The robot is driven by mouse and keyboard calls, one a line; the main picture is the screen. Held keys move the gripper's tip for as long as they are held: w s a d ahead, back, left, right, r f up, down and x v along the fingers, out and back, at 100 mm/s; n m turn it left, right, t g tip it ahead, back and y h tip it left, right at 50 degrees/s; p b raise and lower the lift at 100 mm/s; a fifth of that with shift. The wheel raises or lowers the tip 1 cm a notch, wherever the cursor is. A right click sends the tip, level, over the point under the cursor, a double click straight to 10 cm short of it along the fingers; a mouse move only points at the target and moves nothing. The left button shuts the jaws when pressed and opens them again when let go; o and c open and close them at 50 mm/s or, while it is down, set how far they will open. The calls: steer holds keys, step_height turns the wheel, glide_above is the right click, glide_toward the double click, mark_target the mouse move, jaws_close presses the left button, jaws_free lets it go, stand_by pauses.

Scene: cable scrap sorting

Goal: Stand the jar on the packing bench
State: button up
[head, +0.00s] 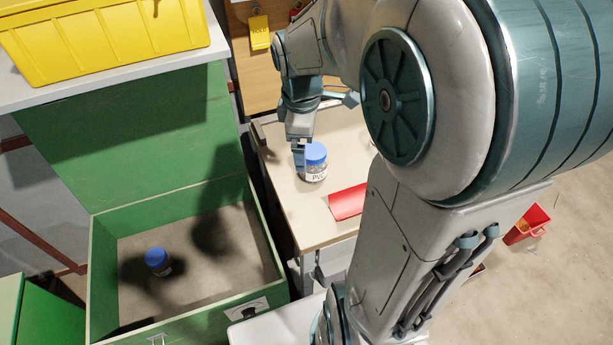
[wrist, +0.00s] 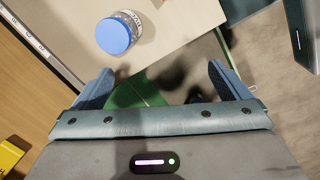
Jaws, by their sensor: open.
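A clear jar with a blue lid and a label reading PVC (head: 315,165) stands upright on the light-topped bench (head: 290,205), near its left edge. The same jar shows in the wrist view (wrist: 118,35), beyond my left finger and not between the fingers. My gripper (head: 300,158) is beside the jar in the head view; the wrist view (wrist: 160,85) shows its two blue fingers wide apart with nothing between them. Whether a finger touches the jar I cannot tell. A second blue-lidded jar (head: 157,262) sits in the green-walled bin (head: 185,197), in shadow.
A red flat piece (head: 348,202) lies on the bench right of the jar. A yellow crate (head: 110,38) stands on a white-topped ledge above the bin. A red container (head: 527,224) is on the floor at right. My arm hides much of the bench's right side.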

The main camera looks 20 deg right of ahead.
steer(key=s+a+r+m+t, duration=0.1)
steer(key=s+a+m, duration=0.3)
steer(key=s+m, duration=0.7)
steer(key=shift+s+m+t+y, duration=0.15)
steer(key=shift+m+t+y, duration=0.2)
steer(key=shift+m, duration=0.25)
steer(key=shift+r, duration=0.1)
